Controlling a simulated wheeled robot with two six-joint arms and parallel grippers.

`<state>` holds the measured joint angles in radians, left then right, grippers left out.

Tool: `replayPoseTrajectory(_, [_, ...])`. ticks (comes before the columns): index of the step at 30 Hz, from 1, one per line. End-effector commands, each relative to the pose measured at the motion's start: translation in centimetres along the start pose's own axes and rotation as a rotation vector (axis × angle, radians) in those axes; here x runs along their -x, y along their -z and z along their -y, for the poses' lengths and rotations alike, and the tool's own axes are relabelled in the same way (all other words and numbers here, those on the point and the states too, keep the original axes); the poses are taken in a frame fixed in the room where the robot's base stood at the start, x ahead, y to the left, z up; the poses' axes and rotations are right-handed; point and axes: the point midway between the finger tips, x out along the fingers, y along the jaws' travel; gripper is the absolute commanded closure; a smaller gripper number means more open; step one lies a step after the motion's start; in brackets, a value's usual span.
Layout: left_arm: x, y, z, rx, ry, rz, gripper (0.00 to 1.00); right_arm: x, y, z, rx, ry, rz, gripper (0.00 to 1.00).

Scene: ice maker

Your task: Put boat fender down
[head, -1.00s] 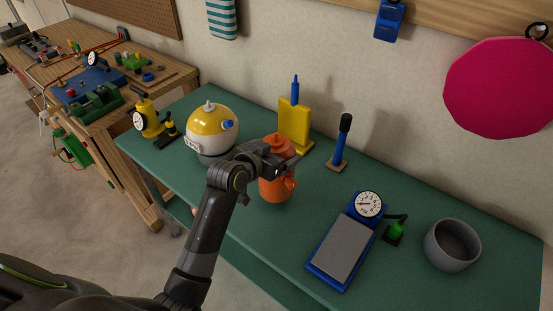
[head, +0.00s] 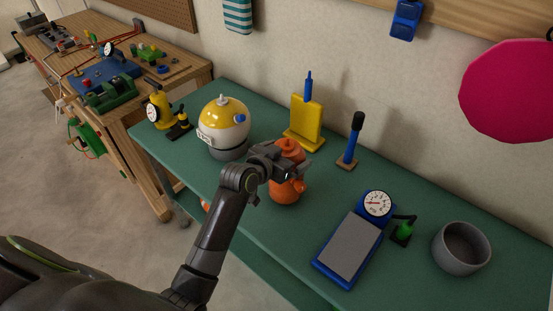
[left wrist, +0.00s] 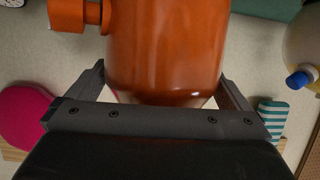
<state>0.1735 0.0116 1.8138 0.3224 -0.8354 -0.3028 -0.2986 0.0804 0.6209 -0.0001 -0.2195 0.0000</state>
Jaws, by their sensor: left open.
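The orange rounded object (head: 287,189), which I take to be the boat fender, stands upright on the green table, with a small stub on its side. My left gripper (head: 284,164) is at its upper part, with fingers open. In the left wrist view the orange body (left wrist: 166,50) sits between the two spread fingers (left wrist: 162,88), and I cannot tell whether either finger touches it. My gripper hides part of its top in the head view. My right gripper is not in view.
A yellow and white helmet-like object (head: 224,128) stands left of the fender. A yellow block (head: 305,122) and a blue-handled tool (head: 351,145) stand behind. A blue scale (head: 348,247) and grey bowl (head: 461,248) are to the right. The green table (head: 252,233) is bare in front.

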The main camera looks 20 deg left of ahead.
Motion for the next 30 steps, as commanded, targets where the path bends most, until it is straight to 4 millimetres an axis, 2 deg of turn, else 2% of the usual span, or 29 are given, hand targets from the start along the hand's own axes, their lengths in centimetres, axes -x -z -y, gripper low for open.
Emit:
replayPoseTrajectory(5, [2.0,-0.2,0.1,-0.001,0.001,0.000,0.00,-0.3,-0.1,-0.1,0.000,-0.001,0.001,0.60])
replayPoseTrajectory(18, [9.3,-0.2,0.1,-0.003,0.001,0.001,0.00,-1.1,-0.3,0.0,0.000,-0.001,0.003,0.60])
replayPoseTrajectory(24, [11.3,-0.1,0.1,-0.001,0.000,0.002,0.00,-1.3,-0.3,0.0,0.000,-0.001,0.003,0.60])
replayPoseTrajectory(30, [11.8,-0.1,0.0,0.000,-0.001,0.002,0.00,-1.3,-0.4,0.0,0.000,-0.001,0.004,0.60])
